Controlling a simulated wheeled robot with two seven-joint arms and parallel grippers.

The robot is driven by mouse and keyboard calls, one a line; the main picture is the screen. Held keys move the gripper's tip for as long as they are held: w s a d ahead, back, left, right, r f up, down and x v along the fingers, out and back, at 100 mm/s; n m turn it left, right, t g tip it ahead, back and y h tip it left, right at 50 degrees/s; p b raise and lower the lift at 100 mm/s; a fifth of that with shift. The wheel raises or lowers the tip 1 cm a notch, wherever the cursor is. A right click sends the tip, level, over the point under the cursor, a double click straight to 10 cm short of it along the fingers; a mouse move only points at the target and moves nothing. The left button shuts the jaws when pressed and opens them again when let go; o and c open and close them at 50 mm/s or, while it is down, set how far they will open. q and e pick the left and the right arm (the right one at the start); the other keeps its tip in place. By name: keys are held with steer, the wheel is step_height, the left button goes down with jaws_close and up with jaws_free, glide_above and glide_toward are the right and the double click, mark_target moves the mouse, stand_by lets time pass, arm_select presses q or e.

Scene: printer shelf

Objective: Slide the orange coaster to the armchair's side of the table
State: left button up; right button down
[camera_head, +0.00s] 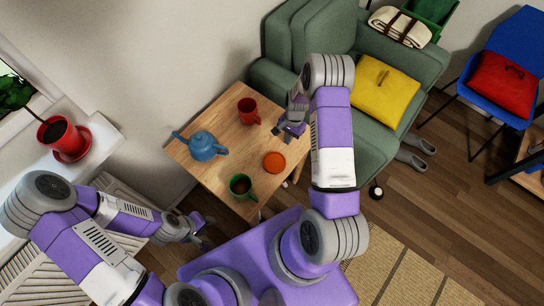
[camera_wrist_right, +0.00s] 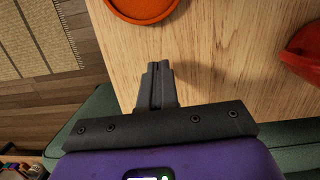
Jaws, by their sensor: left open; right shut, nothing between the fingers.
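The orange coaster (camera_head: 274,162) lies flat on the wooden table (camera_head: 230,113), near the table's right edge. It also shows at the top of the right wrist view (camera_wrist_right: 140,8). The green armchair (camera_head: 309,43) stands along the table's upper right side. My right gripper (camera_head: 281,137) is shut and empty, over the armchair-side edge of the table. It is apart from the coaster, between it and the armchair; the closed fingers (camera_wrist_right: 158,72) point toward the coaster's side of the table. My left gripper (camera_head: 207,226) is open and empty, below the table's lower left edge.
A red mug (camera_head: 248,110), a blue teapot (camera_head: 204,146) and a green mug (camera_head: 241,187) stand on the table around the coaster. A yellow cushion (camera_head: 385,91) lies on the armchair. A red potted plant (camera_head: 63,139) stands on the white sill at left.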

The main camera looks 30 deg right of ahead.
mark_target(273, 163)
steer(key=s+a, duration=0.1)
steer(key=a, duration=0.2)
steer(key=s+a, duration=0.2)
steer(key=a, duration=0.1)
steer(key=s+a+b, duration=0.1)
steer(key=a, duration=0.2)
steer(key=shift+s+a, duration=0.15)
steer(key=shift+s, duration=0.05)
steer(key=shift+f+b, duration=0.4)
steer(key=shift+f, duration=0.4)
